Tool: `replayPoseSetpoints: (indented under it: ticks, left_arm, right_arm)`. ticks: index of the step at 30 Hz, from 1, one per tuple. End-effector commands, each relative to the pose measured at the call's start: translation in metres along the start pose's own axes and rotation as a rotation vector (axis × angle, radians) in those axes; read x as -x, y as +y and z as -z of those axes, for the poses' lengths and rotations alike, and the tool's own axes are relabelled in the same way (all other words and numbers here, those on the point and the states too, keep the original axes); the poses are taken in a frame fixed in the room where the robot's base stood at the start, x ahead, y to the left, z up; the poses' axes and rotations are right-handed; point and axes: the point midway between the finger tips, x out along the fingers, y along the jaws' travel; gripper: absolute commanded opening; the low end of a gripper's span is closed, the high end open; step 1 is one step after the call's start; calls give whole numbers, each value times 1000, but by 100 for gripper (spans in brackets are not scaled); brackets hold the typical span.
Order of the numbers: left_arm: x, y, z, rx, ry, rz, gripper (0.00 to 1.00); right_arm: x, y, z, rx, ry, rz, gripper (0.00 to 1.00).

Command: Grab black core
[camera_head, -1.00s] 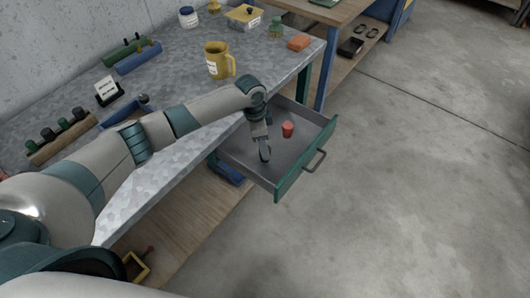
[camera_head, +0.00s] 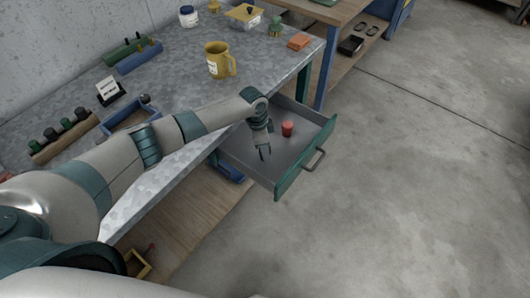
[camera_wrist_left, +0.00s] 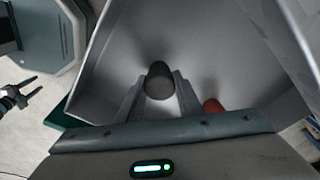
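The black core (camera_wrist_left: 160,82) is a dark cylinder in the open drawer (camera_head: 240,152), seen in the left wrist view. My left gripper (camera_wrist_left: 160,88) is open above the drawer floor, with one finger on each side of the core. Contact between the fingers and the core cannot be made out. In the head view my left gripper (camera_head: 264,152) points down into the drawer and the core cannot be made out. My right gripper (camera_wrist_left: 30,88) shows at the left edge of the left wrist view, open and empty.
A red core (camera_head: 287,129) stands in the drawer, right of my left gripper; it also shows in the wrist view (camera_wrist_left: 213,106). The drawer walls are close around the gripper. The bench (camera_head: 185,75) above holds a yellow mug (camera_head: 217,62), a blue tray (camera_head: 128,118) and a wooden rack (camera_head: 62,140).

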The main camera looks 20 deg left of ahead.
Motion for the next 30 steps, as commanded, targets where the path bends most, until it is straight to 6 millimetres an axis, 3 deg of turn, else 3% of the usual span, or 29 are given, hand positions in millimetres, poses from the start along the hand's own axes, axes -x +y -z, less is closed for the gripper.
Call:
replayPoseSetpoints:
  ticks: [3,16,24,30]
  left_arm:
    - [0,0,0,0,0,0,10]
    - [6,0,1,-1,1,1,10]
    - [37,-2,6,-2,3,4,10]
    - [53,9,47,-4,5,2,10]
  right_arm:
    - [0,0,0,0,0,0,44]
    - [-3,0,0,0,0,0,44]
    - [-19,0,-2,0,0,-1,44]
    - [-33,0,-3,0,0,0,44]
